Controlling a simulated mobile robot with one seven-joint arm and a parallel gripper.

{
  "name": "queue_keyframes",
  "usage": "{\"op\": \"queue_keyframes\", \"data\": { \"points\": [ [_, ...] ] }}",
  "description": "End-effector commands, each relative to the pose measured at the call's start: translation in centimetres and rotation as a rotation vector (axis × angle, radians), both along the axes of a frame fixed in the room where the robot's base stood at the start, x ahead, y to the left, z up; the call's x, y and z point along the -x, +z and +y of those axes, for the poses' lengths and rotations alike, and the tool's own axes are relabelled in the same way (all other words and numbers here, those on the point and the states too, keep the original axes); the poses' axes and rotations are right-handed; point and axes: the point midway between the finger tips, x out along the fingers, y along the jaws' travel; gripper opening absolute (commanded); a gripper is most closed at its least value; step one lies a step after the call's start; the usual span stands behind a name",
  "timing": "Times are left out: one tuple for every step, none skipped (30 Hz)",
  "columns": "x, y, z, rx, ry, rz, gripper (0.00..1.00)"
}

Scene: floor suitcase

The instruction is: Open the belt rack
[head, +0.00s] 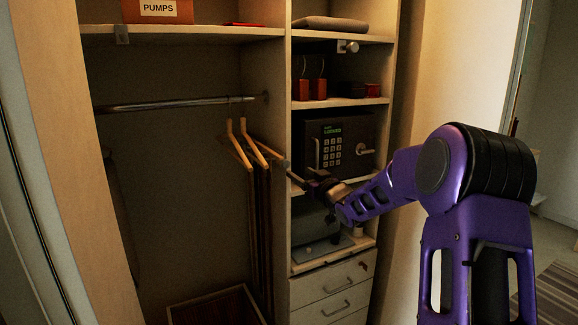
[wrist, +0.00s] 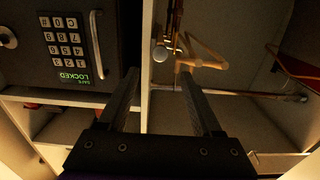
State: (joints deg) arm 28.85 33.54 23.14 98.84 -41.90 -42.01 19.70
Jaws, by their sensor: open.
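In the wrist view, a round metal knob (wrist: 160,53) sits by the front edge of the divider, with a short rail behind it; it looks like the end of the belt rack. In the head view, a small dark fitting (head: 281,163) shows at that spot beside the hangers. My gripper (head: 300,178) is open in front of the divider, below the safe's keypad. In the wrist view, the fingertips (wrist: 158,73) stand either side of the divider edge, with the knob just beyond them. Nothing is held. I cannot tell whether a finger touches the knob.
Wooden hangers (head: 250,148) hang from a rail left of the divider. The locked safe (head: 338,143), with a handle, is close on the right. Another knob (head: 348,46) is under the upper shelf. Drawers (head: 332,292) are below. The left compartment is mostly free.

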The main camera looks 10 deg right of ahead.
Motion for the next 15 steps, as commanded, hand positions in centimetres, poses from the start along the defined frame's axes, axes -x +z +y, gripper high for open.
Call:
{"op": "queue_keyframes", "data": {
  "points": [
    [-1.1, 0.0, 0.4, -0.002, 0.003, -0.002, 0.66],
    [-1.7, 0.0, 0.6, -0.001, 0.003, -0.001, 0.66],
    [-2.4, 0.0, 0.9, -0.001, 0.002, -0.001, 0.66],
    [-3.0, 0.0, 1.1, 0.0, 0.002, -0.001, 0.66],
    [-3.5, 0.0, 1.2, 0.0, 0.002, -0.001, 0.66],
    [-4.2, 0.1, 1.4, -0.001, 0.002, -0.002, 0.66],
    [-4.7, 0.0, 1.6, -0.001, 0.001, 0.0, 0.66],
    [-5.1, 0.0, 1.7, 0.0, 0.001, 0.0, 0.66],
    [-5.7, 0.0, 1.9, 0.0, 0.001, -0.001, 0.66],
    [-6.0, 0.0, 2.0, -0.001, 0.001, 0.0, 0.66],
    [-6.4, 0.0, 2.1, 0.0, 0.001, 0.0, 0.66],
    [-6.7, 0.0, 2.2, 0.0, 0.001, 0.0, 0.66],
    [-7.0, 0.0, 2.3, 0.0, 0.001, 0.0, 0.66],
    [-7.2, 0.0, 2.4, 0.0, 0.001, 0.0, 0.66],
    [-7.4, 0.0, 2.5, 0.0, 0.001, 0.0, 0.66]
  ]
}}
